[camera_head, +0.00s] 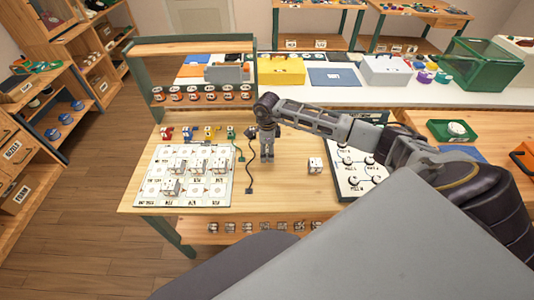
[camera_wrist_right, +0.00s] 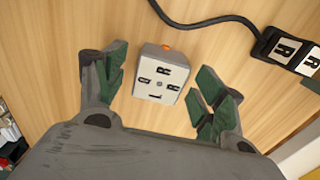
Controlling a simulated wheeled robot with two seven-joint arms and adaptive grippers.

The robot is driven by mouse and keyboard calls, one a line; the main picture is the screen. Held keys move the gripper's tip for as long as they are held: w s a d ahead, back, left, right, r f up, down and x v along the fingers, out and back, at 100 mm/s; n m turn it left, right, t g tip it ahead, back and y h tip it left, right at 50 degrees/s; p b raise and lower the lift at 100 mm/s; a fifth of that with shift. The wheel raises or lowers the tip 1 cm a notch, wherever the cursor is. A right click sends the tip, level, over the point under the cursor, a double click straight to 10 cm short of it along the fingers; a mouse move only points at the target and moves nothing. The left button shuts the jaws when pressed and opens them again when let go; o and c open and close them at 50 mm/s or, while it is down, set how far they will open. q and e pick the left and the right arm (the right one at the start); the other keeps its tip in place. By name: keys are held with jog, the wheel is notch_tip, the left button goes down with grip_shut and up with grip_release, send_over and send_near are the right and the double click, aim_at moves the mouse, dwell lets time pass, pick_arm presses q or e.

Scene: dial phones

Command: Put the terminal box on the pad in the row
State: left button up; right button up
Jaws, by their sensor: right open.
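In the right wrist view a pale grey terminal box (camera_wrist_right: 161,77), with black letters on its face and an orange spot on one edge, lies on the wood. My right gripper (camera_wrist_right: 158,98) is open, one green-padded finger on each side of the box, with gaps. In the head view this gripper (camera_head: 267,158) points down over the table, right of the white mat (camera_head: 160,205) with its marked pads. Several similar boxes (camera_head: 171,187) stand on the mat. A lone white box (camera_head: 315,165) stands right of the gripper; I cannot tell whether it is the same one. My left gripper is not in view.
A black cable (camera_head: 249,172) lies between mat and gripper; it also shows in the wrist view (camera_wrist_right: 210,20), near a black lettered block (camera_wrist_right: 292,54). Small coloured parts (camera_head: 188,132) line the mat's far edge. A second white board (camera_head: 346,188) is at right.

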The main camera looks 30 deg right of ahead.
aim_at(267, 150)
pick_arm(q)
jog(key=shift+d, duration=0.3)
pick_arm(e)
jog(key=shift+f, duration=0.3)
jog(key=shift+c, duration=0.3)
jog(key=c, duration=1.2)
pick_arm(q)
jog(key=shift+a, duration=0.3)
pick_arm(e)
jog(key=shift+o, duration=0.2)
jog(key=shift+r, duration=0.1)
notch_tip(267, 150, up, 8)
jog(key=shift+r+b, duration=0.25)
jog(key=shift+b, duration=0.35)
jog(key=shift+r, duration=0.65)
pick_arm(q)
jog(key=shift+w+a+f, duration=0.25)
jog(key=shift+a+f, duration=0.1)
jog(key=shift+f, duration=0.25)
